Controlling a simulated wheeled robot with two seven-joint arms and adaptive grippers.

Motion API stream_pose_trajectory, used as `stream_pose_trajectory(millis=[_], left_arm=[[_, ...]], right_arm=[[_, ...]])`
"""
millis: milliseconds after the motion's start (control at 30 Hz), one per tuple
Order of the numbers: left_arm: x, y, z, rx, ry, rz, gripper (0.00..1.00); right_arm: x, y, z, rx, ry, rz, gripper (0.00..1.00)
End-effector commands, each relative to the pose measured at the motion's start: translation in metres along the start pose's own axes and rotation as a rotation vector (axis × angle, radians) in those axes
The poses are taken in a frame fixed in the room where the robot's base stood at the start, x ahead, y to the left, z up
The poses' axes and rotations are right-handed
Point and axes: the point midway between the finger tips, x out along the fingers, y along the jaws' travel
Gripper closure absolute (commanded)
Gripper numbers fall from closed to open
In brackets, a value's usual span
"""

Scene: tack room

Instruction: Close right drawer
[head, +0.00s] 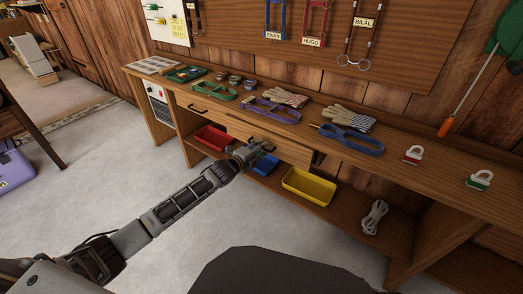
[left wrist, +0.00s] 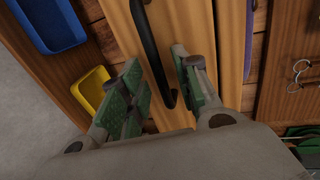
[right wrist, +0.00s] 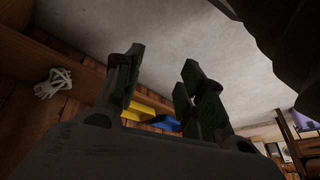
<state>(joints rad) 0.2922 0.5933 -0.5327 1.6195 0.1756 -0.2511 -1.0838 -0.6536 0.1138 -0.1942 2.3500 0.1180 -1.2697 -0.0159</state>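The right drawer (head: 292,152) is in the bench front and stands out a little from it; its wooden front also shows in the left wrist view (left wrist: 188,22). Its dark bar handle (left wrist: 149,45) runs between the two fingers of my left gripper (head: 262,149). In the left wrist view my left gripper (left wrist: 157,62) is open, with a finger on each side of the handle. I cannot tell whether either finger touches it. My right gripper (right wrist: 163,62) is open and empty in the right wrist view, and it is outside the head view.
The left drawer (head: 192,103) sits beside it. Red (head: 212,138), blue (head: 264,165) and yellow (head: 308,187) bins stand on the shelf below, near a white cord bundle (head: 375,217). Gloves, padlocks and tools lie on the bench top (head: 445,185). The floor in front is clear.

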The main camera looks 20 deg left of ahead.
Motion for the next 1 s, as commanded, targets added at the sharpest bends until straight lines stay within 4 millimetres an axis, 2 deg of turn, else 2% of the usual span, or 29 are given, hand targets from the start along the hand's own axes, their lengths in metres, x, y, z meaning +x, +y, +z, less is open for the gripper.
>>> stream_pose_trajectory(millis=[233, 600, 867, 1000], left_arm=[[0.012, 0.000, 0.000, 0.001, 0.000, -0.001, 0.68], [0.013, 0.000, 0.000, 0.001, 0.000, 0.000, 0.68], [0.013, 0.000, 0.000, 0.001, 0.000, 0.000, 1.00], [0.013, 0.000, 0.000, 0.001, 0.000, 0.000, 1.00]], right_arm=[[0.009, -0.002, 0.005, 0.010, 0.013, -0.011, 0.60], [0.012, -0.002, 0.011, 0.008, 0.002, -0.012, 0.60], [0.009, 0.000, 0.004, -0.002, 0.016, -0.007, 0.60], [0.007, 0.001, -0.001, -0.004, 0.025, -0.006, 0.60]])
